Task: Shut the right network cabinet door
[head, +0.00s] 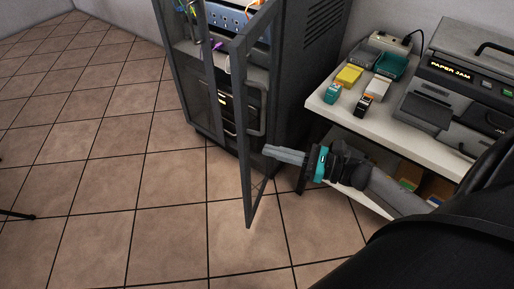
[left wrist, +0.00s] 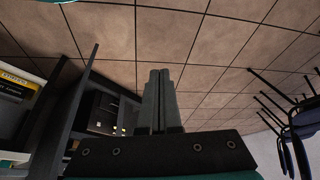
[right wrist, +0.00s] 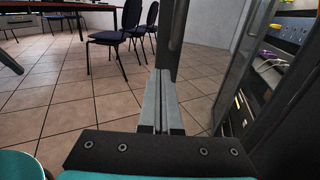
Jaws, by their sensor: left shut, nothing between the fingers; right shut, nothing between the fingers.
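The right network cabinet door (head: 241,120), a dark frame with a clear pane, stands swung open from the cabinet (head: 295,75), its free edge toward me. My right gripper (head: 267,151) is shut and empty, on the right side of the door, fingers pointing left at its lower part. In the right wrist view its fingertips (right wrist: 162,75) are close to the door's upright bar (right wrist: 170,35); I cannot tell whether they touch. My left gripper (left wrist: 160,72) is shut and empty in the left wrist view, with the cabinet to its left; it is not in the head view.
Cables and a blue panel (head: 225,17) show inside the cabinet. A white shelf (head: 330,117) with small boxes and a printer (head: 455,80) stands right of the cabinet, close to my right arm. Chairs (right wrist: 120,38) stand farther off. The tiled floor (head: 100,130) left of the door is clear.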

